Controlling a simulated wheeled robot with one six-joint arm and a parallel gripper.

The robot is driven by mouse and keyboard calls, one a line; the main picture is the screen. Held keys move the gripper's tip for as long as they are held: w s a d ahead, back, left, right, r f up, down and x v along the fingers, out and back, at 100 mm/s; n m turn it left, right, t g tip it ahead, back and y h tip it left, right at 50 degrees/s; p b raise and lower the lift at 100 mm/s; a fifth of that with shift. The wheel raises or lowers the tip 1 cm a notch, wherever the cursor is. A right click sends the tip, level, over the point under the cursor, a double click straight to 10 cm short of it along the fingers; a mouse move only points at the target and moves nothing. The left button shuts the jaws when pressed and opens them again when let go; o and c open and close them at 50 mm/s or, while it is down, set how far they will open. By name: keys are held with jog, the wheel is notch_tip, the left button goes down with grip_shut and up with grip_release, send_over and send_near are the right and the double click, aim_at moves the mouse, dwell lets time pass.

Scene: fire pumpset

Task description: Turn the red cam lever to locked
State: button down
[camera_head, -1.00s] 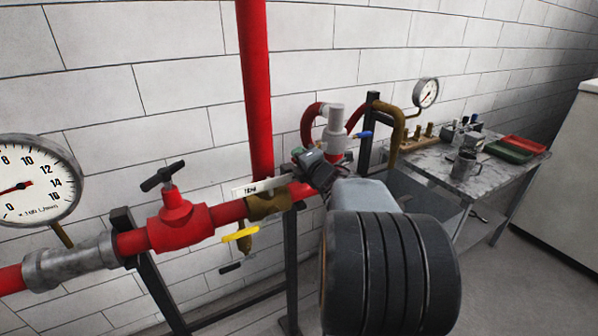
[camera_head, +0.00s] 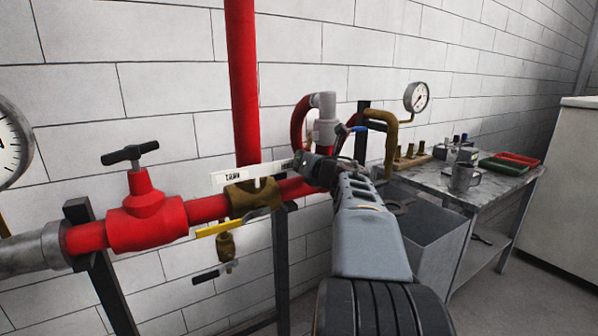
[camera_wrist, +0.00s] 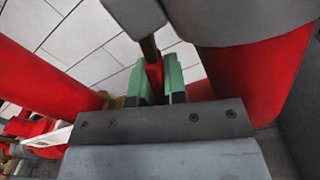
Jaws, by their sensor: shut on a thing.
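My gripper (camera_head: 322,168) reaches the red pipe line beside the grey cam coupling (camera_head: 325,127), in the head view. In the wrist view, the green pads of my gripper (camera_wrist: 157,82) are shut on the narrow red cam lever (camera_wrist: 154,76), with one pad on each side. A grey coupling body (camera_wrist: 135,14) and a wide red pipe part (camera_wrist: 245,75) are close to the fingers. In the head view my gripper and wrist hide the lever, so its angle cannot be told there.
A white tag (camera_head: 240,178) and a yellow-handled valve (camera_head: 228,228) are left of my gripper. A red handwheel valve (camera_head: 145,215) is farther left. A blue lever (camera_head: 358,129) and brass pipe (camera_head: 390,130) are just right. A bench (camera_head: 475,188) with trays stands at the right.

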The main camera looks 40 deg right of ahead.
jog(key=shift+d+f+n+b, duration=0.2)
jog(key=shift+d+n+b, duration=0.35)
jog(key=shift+n+b, duration=0.4)
jog(key=shift+s, duration=0.1)
jog(key=c, duration=1.2)
grip_release()
jog(key=shift+r, duration=0.1)
jog(key=shift+o, duration=0.2)
jog(key=shift+s, duration=0.1)
